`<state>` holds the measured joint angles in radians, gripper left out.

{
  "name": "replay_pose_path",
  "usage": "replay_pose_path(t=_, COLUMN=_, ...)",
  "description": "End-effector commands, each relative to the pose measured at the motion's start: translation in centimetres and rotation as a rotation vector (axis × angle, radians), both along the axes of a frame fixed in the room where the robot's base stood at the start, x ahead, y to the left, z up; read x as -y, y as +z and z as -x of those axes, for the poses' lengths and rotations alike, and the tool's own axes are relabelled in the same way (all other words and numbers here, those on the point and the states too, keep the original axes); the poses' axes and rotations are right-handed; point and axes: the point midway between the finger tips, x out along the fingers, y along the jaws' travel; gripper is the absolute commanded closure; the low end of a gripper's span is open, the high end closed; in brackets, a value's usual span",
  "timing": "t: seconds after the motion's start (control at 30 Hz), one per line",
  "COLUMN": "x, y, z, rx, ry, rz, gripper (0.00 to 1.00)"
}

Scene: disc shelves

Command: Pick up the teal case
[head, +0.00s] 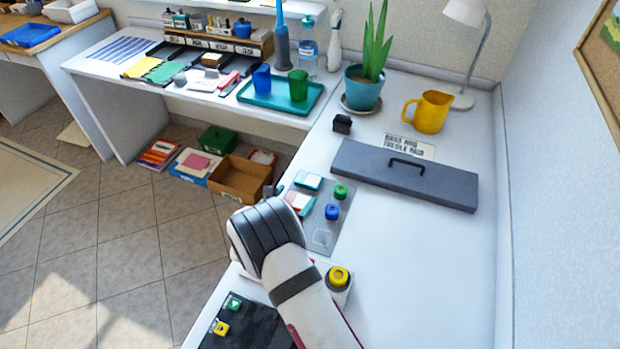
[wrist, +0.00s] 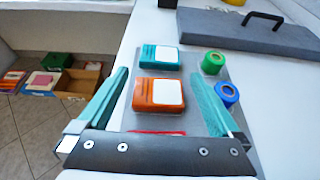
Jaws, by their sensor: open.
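The teal case (wrist: 148,57) with a white label lies flat on a grey mat (wrist: 192,50) in the wrist view. It also shows in the head view (head: 308,181). An orange case (wrist: 143,104) with a white label lies in front of it, nearer to my gripper. My gripper (wrist: 159,76) is open, with teal fingers. In the wrist view the fingers appear on either side of the orange case, and the teal case shows just past the fingertips. Nothing is held. In the head view my arm hides most of the gripper.
Green (head: 341,191) and blue (head: 332,211) round-topped items stand on the mat, right of the cases. A long grey box (head: 430,183) with a black handle lies behind. The counter's left edge is close, with floor boxes (head: 240,178) below. The counter's right side is clear.

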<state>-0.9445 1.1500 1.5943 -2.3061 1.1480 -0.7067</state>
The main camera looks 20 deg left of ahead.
Motion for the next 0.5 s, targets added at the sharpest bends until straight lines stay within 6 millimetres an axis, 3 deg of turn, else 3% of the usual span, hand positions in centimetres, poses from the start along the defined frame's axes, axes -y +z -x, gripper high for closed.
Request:
replay_pose_path(t=0.33, x=0.1, y=-2.4, z=-5.3, rx=0.000, ry=-0.004, rz=-0.002, gripper=0.00)
replay_pose_path(t=0.5, x=0.1, y=-2.7, z=-6.1, rx=0.001, ry=-0.002, rz=-0.001, gripper=0.00)
